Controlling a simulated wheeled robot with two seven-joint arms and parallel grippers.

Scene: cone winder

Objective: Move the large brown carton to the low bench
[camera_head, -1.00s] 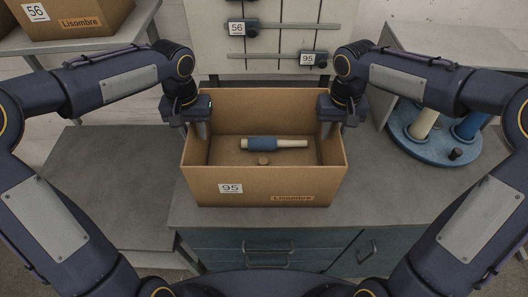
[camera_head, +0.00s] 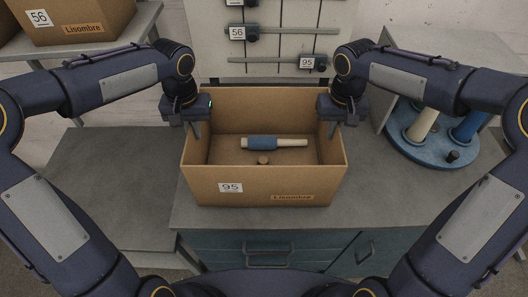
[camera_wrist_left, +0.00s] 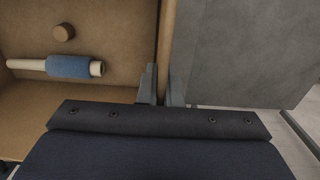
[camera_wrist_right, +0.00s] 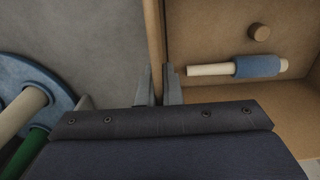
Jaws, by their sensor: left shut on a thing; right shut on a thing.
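An open brown carton (camera_head: 264,185) marked 95 is in front of me in the head view, upright. A blue-wrapped pale tube (camera_head: 274,143) and a small brown round piece (camera_head: 263,160) lie inside it. My left gripper (camera_head: 196,130) is shut on its left wall; the left wrist view shows the wall between the fingers (camera_wrist_left: 160,88). My right gripper (camera_head: 332,130) is shut on its right wall, as the right wrist view shows (camera_wrist_right: 159,88). Whether the carton's underside touches the grey worktop (camera_head: 400,190) is hidden. A grey bench surface (camera_head: 90,195), apparently lower, is at the left.
Another brown carton (camera_head: 78,22) marked 56 stands on a grey stand at upper left. A blue round tray (camera_head: 440,150) with tubes stands at the right. A rack panel (camera_head: 280,55) with rods is behind. The left bench top looks clear.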

